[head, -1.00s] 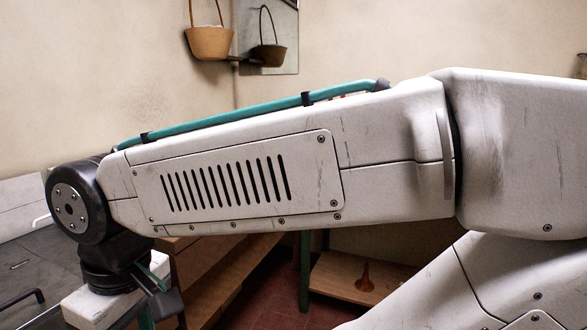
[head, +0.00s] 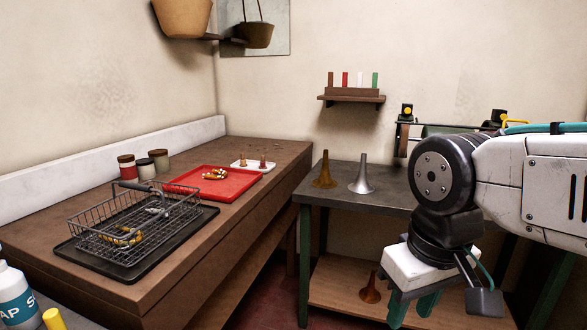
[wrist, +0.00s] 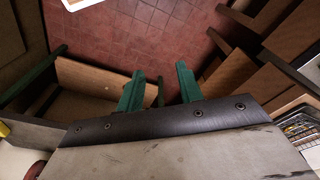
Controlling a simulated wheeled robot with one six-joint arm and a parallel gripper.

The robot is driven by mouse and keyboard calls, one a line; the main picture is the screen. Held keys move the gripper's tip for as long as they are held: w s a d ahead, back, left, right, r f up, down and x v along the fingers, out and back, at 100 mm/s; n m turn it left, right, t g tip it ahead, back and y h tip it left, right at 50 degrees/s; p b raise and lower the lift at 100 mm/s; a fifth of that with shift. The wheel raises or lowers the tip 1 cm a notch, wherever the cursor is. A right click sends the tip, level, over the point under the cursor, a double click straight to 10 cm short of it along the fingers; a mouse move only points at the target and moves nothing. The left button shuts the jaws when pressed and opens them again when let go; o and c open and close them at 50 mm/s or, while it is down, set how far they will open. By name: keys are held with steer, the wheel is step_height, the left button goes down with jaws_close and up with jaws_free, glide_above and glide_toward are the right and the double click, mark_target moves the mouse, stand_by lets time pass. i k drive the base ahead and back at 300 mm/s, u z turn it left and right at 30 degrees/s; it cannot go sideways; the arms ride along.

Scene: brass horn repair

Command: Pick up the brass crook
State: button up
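A small curved brass-coloured piece (head: 215,173) lies on the red tray (head: 240,190) in the head view. More brass-coloured pieces (head: 125,238) lie inside the wire basket (head: 85,240). They are too small for me to tell which is the crook. My gripper (head: 414,308) points down at the right of the head view, in front of the grey table and well away from these pieces. Its two green fingers stand apart and empty in the wrist view (wrist: 159,75), above the red tiled floor.
The basket sits on a black mat (head: 140,275) on the wooden bench (head: 285,155). Several jars (head: 144,167) and a white dish (head: 252,166) stand behind. The grey table (head: 385,200) holds a brass bell (head: 325,172) and a silver bell (head: 362,176). A bottle (head: 15,297) stands front left.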

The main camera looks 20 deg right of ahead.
mark_target(215, 177)
steer(key=u, duration=0.4)
steer(key=k, duration=0.45)
steer(key=z, duration=1.15)
steer(key=i, duration=2)
steer(key=u, duration=0.95)
steer(key=i, duration=0.95)
steer(key=u, duration=0.95)
